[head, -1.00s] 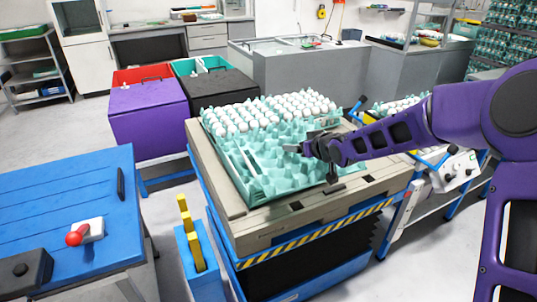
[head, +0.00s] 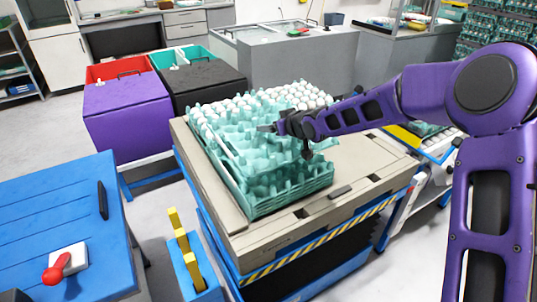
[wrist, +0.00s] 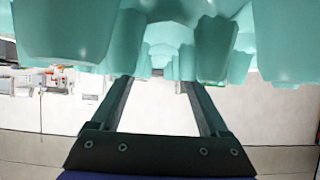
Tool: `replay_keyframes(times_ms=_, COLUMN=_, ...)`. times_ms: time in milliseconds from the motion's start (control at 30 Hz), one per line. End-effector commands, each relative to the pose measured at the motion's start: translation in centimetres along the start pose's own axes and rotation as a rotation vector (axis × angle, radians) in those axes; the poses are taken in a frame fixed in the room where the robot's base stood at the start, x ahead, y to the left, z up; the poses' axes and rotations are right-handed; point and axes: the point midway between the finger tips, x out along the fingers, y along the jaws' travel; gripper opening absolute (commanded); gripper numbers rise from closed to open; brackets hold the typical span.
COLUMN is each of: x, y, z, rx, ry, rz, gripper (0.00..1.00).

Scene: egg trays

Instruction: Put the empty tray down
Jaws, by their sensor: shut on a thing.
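My gripper (head: 275,127) is shut on an empty teal egg tray (head: 232,140). The held tray looks tilted and raised above another teal tray (head: 290,200), whose front cups and rim show below it. In the wrist view, the held tray's cupped underside (wrist: 65,30) fills the top, with the gripper fingers (wrist: 157,85) reaching up to it. The fingertips are partly hidden by the cups. Behind the held tray, rows of white eggs (head: 285,92) sit in teal trays. How far apart the trays are cannot be told.
The trays stand on a beige platform (head: 345,190) on a blue lift with striped edges; its right part is bare. A blue cabinet (head: 60,220) stands left, purple (head: 135,112) and black (head: 205,82) bins behind.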

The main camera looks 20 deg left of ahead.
Motion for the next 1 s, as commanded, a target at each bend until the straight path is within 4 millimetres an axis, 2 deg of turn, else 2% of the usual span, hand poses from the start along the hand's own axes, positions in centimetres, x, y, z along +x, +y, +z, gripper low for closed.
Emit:
replay_keyframes(times_ms=33, x=0.7, y=-0.1, z=1.4, rx=0.000, ry=-0.003, rz=-0.002, gripper=0.00)
replay_keyframes(times_ms=133, x=1.6, y=-0.1, z=2.9, rx=0.001, ry=-0.002, rz=-0.001, gripper=0.00)
replay_keyframes(times_ms=367, x=2.5, y=0.0, z=4.6, rx=0.001, ry=-0.001, rz=0.000, gripper=0.00)
replay_keyframes(times_ms=600, x=4.0, y=-0.1, z=7.4, rx=0.001, ry=-0.001, rz=0.000, gripper=0.00)
replay_keyframes(times_ms=933, x=4.2, y=0.0, z=7.7, rx=0.001, ry=0.000, rz=0.001, gripper=0.00)
replay_keyframes(times_ms=967, x=4.2, y=0.0, z=7.7, rx=0.001, ry=-0.001, rz=0.001, gripper=0.82)
replay_keyframes(times_ms=1000, x=4.1, y=0.0, z=7.7, rx=0.001, ry=-0.001, rz=0.001, gripper=0.89)
